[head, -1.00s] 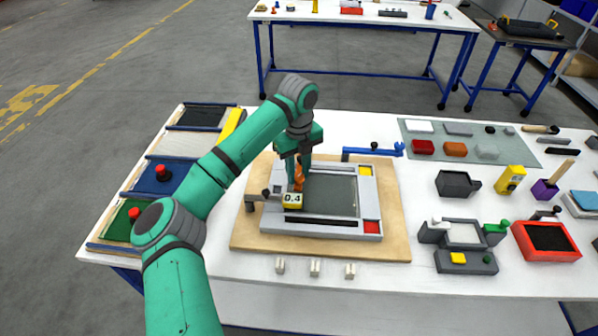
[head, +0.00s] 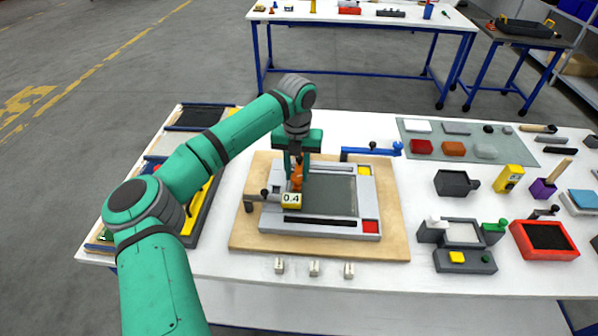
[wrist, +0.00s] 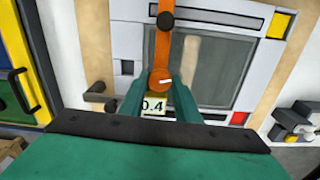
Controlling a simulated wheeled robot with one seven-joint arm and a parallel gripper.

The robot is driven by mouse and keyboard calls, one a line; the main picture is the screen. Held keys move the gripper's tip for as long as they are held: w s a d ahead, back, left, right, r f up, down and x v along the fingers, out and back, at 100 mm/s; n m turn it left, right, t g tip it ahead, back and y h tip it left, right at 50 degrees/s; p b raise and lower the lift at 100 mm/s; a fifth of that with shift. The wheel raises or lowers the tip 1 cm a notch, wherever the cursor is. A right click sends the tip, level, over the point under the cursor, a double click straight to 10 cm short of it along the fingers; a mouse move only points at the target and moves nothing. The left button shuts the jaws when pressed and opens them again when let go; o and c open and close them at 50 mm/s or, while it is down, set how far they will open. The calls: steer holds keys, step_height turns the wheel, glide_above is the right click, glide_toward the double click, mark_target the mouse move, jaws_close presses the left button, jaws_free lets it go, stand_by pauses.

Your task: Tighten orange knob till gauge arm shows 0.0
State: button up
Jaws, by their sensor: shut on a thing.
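The orange knob (head: 297,174) is at the left part of the grey framed fixture (head: 370,203). In the wrist view, the knob (wrist: 160,80) has a small white mark and sits at the end of an orange bar with a black pivot. My gripper (head: 297,182) points down and is shut on the knob; in the wrist view its green fingers (wrist: 160,92) stand on both sides. The yellow gauge display (head: 292,200) just in front of the knob reads 0.4. It is partly hidden by my gripper in the wrist view (wrist: 153,105).
The fixture lies on a wooden board (head: 395,246) on the white table. A blue clamp (head: 372,151) lies behind it. A red tray (head: 545,240) and a grey device (head: 465,261) stand to the right.

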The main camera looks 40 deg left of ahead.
mark_target(297, 176)
steer(key=m, duration=0.4)
steer(key=shift+w+r+m, duration=0.1)
steer(key=shift+w+m, duration=0.15)
steer(key=shift+m, duration=0.05)
steer(key=m, duration=0.2)
steer(key=shift+s+a+m, duration=0.1)
steer(key=shift+s+m, duration=0.1)
steer(key=shift+m, duration=2.3)
steer(key=o, duration=1)
steer(key=shift+o, duration=0.2)
step_height(297, 176, up, 11)
steer(key=shift+f, duration=0.2)
